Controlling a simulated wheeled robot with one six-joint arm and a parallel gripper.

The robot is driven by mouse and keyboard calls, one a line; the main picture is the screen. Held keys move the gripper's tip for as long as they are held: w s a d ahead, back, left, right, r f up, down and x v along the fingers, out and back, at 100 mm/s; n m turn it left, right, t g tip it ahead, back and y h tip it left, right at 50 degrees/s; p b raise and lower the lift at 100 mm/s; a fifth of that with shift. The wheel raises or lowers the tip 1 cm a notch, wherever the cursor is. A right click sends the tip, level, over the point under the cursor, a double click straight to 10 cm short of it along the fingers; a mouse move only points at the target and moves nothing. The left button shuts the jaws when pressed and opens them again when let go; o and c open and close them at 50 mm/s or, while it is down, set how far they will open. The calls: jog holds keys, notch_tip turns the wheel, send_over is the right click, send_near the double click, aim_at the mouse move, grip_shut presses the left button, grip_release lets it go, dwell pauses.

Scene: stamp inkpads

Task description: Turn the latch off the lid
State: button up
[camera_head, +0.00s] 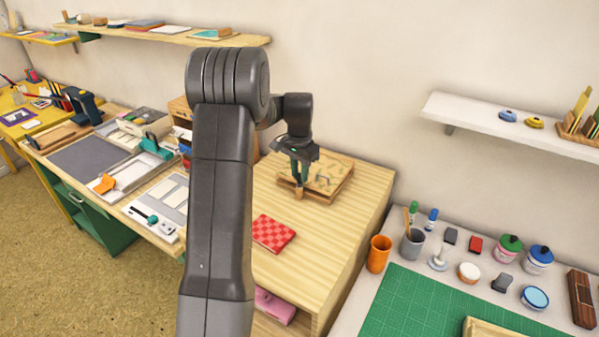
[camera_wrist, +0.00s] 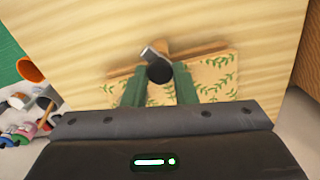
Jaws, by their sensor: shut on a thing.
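A flat wooden box with a leaf-patterned lid (camera_head: 330,170) sits on the light wooden cabinet top. In the wrist view the lid (camera_wrist: 215,80) shows pale with green leaves behind my fingers. My gripper (camera_head: 298,186) reaches down at the box's front edge. In the wrist view my gripper's green fingers (camera_wrist: 158,80) stand on either side of the latch (camera_wrist: 160,73), shut on its dark round end. A short grey piece and a brown wooden piece show just beyond it. How far the latch overlaps the lid is hard to tell.
A red checkered pad (camera_head: 273,233) lies on the cabinet top (camera_head: 330,225) in front of the box. To the right, an orange cup (camera_head: 379,254), a grey cup (camera_head: 412,243) and several ink jars stand by a green mat (camera_head: 420,310). A white shelf (camera_head: 500,124) hangs above.

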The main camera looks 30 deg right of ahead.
jog(key=n, duration=0.5)
jog(key=shift+n, duration=0.3)
jog(key=n, duration=0.5)
jog(key=shift+n, duration=0.3)
jog(key=o, duration=1)
jog(key=shift+r, duration=0.1)
notch_tip(320, 180, up, 14)
jog(key=b, duration=0.1)
jog(key=shift+b, duration=0.4)
jog(key=shift+f, duration=0.2)
